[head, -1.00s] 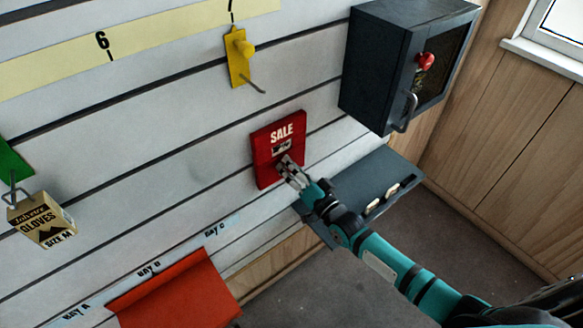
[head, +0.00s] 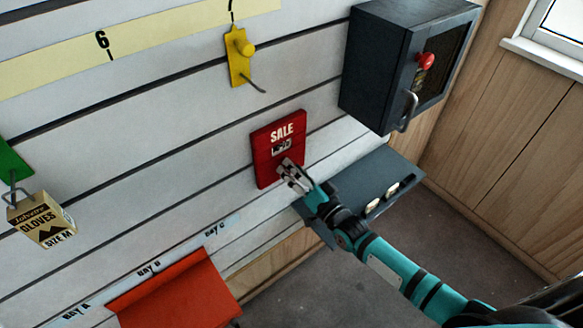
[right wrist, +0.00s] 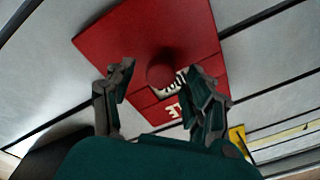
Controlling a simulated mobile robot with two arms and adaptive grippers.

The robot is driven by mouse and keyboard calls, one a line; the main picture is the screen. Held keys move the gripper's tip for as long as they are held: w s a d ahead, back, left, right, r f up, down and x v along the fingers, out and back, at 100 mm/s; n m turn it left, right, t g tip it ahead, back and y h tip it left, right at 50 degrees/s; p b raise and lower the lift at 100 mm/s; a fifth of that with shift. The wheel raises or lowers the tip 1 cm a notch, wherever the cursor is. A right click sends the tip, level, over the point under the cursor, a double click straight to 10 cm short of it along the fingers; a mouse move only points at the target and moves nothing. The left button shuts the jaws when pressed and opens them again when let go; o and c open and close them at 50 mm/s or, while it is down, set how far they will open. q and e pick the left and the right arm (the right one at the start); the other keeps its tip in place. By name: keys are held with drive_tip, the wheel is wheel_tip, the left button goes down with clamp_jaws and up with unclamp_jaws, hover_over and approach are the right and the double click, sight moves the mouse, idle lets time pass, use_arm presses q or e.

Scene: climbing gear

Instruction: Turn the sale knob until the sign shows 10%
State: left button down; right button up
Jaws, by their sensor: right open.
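The red sale sign (head: 262,152) is mounted on the slatted wall, with white "SALE" lettering and a small number window (head: 282,147) below it. The number in the window is too blurred to read. My right gripper (head: 290,172) is in front of the sign's lower part. In the right wrist view, the round red sale knob (right wrist: 160,76) stands out from the sign (right wrist: 118,38). The open fingers of my right gripper (right wrist: 166,88) are on either side of the knob, with gaps visible between them and it. The knob is hidden by the gripper in the head view. My left gripper is out of view.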

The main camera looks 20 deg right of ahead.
drive_tip(key=v, duration=1)
drive_tip(key=shift+s, duration=0.35)
drive_tip(key=shift+d, duration=0.15)
drive_tip(key=s+d+f+n+g+h, duration=0.1)
drive_tip(key=s+d+f+g+h, duration=0.2)
drive_tip(key=f, duration=0.7)
drive_tip(key=s+f+n+g, duration=0.15)
drive_tip(key=s+f, duration=0.25)
drive_tip(key=f, duration=0.6)
drive_tip(key=s+d+f+n+g+h, duration=0.15)
drive_tip(key=s+f+g, duration=0.25)
drive_tip(key=f, duration=0.6)
drive_tip(key=s+a+f+n+g+h, duration=0.1)
drive_tip(key=s+f+g, duration=0.3)
drive_tip(key=s+f, duration=0.4)
drive_tip(key=s+a+f+n+g+h, duration=0.1)
drive_tip(key=s+f+g, duration=0.3)
drive_tip(key=s, duration=1.7)
wheel_tip(320, 180, down, 4)
drive_tip(key=shift+f+n, duration=0.15)
drive_tip(key=shift+n, duration=0.65)
